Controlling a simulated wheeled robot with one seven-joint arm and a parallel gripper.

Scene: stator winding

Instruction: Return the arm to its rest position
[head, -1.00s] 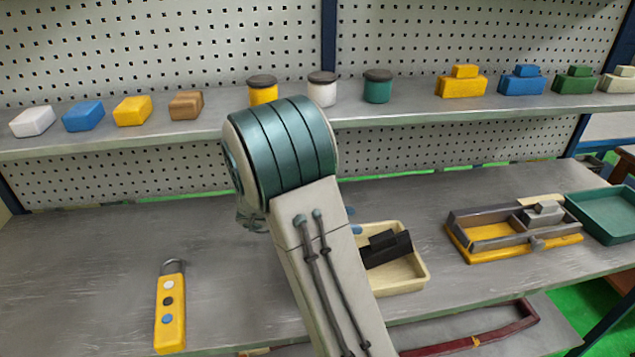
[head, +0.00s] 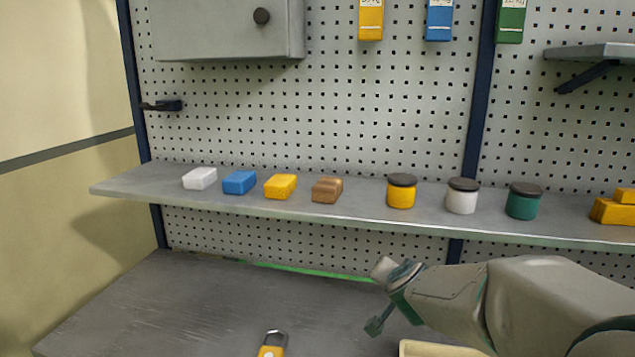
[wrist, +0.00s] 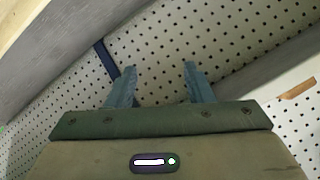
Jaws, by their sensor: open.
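My gripper (wrist: 160,85) shows in the wrist view with its two grey-blue fingers apart and nothing between them. Beyond the fingers is the perforated back panel. In the head view my arm comes in from the lower right, above the workbench and below the shelf. A dark green part at its end (head: 385,318) hangs left of the arm, and I cannot make out both fingers there.
A shelf (head: 330,220) with small blocks and lidded jars crosses above the arm. A yellow pendant (head: 270,351) and a cream tray (head: 430,349) show at the bottom. The bench's left part (head: 170,310) is clear.

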